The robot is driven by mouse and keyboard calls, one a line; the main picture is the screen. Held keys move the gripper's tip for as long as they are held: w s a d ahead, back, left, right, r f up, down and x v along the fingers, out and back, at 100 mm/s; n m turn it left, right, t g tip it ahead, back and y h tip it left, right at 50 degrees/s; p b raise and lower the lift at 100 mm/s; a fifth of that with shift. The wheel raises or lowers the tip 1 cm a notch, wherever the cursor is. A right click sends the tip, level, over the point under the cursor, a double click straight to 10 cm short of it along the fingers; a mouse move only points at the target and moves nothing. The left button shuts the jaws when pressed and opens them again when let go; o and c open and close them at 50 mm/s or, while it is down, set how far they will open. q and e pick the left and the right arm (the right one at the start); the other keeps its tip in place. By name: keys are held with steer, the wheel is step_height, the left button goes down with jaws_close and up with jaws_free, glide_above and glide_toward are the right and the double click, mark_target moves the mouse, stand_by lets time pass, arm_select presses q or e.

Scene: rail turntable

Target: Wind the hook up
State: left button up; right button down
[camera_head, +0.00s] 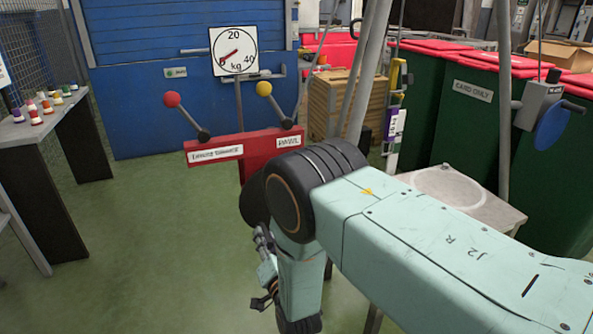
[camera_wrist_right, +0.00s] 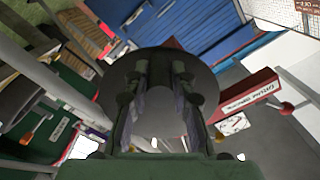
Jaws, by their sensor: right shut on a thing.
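My right gripper (camera_head: 264,272) hangs below my bent right arm, partly hidden by it. In the right wrist view its fingers (camera_wrist_right: 160,105) are closed around a dark round thing (camera_wrist_right: 160,62), which I cannot identify for sure. I cannot make out the hook. My left gripper is out of view.
A grey box with a blue disc (camera_head: 551,124) is fixed on a pole at right. Green bins with red lids (camera_head: 470,100) stand behind it. A wooden crate (camera_head: 340,103) is at the back. Green floor there is clear.

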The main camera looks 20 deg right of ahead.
steer(key=shift+w+a+r+m+p, duration=0.1)
steer(key=shift+a+r+m+p, duration=0.45)
steer(key=shift+m+p, duration=0.4)
steer(key=shift+a+r+m+p, duration=0.45)
steer(key=shift+r+m+p, duration=0.25)
steer(key=shift+m+p, duration=0.15)
